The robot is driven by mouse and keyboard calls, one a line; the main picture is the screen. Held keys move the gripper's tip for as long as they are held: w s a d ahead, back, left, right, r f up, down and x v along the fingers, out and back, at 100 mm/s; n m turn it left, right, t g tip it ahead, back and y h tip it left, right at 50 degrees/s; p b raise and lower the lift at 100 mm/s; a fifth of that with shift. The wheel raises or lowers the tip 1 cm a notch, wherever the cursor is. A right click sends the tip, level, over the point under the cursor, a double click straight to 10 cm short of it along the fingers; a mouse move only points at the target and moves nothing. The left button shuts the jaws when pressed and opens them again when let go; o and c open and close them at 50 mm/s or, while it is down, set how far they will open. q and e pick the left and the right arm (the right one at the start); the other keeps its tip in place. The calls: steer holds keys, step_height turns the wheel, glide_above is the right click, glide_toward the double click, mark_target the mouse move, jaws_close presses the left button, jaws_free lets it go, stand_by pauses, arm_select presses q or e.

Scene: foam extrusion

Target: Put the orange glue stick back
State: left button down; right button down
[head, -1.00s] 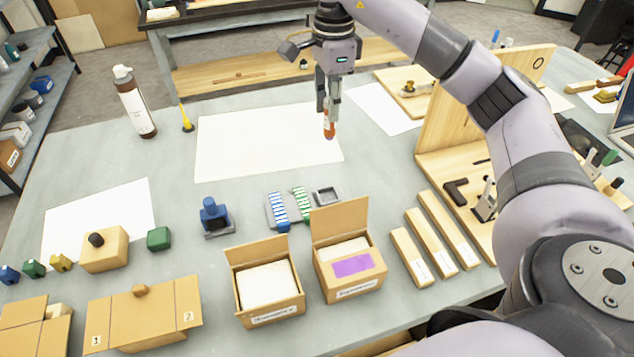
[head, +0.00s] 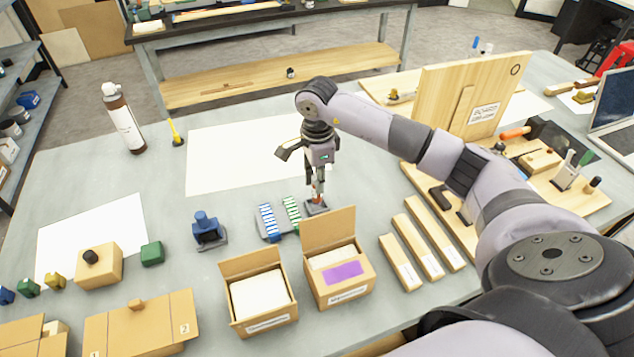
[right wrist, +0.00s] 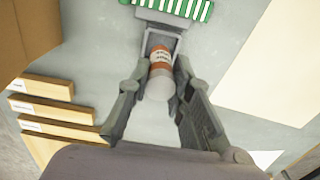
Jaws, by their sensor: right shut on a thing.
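The orange glue stick (right wrist: 160,65) is upright between the fingers of my right gripper (right wrist: 155,100) in the right wrist view. Its far end is at or inside a small grey square holder (right wrist: 162,38); I cannot tell whether it rests on the bottom. In the head view my right gripper (head: 318,192) points down over the holder (head: 316,208), just behind the open box with the purple label. The glue stick is mostly hidden there by the fingers. My left gripper is not in view.
Blue-striped (head: 268,222) and green-striped (head: 292,212) pieces lie left of the holder. The open purple-labelled box (head: 338,280) stands close in front, its lid raised. Wooden bars (head: 425,240) lie to the right. A white sheet (head: 240,150) covers clear table behind.

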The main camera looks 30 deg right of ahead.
mark_target(316, 199)
step_height(316, 199, down, 2)
steer(key=shift+f, duration=0.1)
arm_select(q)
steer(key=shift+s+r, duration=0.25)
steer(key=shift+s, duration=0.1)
arm_select(e)
steer(key=shift+f, duration=0.15)
steer(key=c, duration=1.9)
jaws_free()
steer(key=o, duration=0.5)
steer(key=shift+c, duration=0.2)
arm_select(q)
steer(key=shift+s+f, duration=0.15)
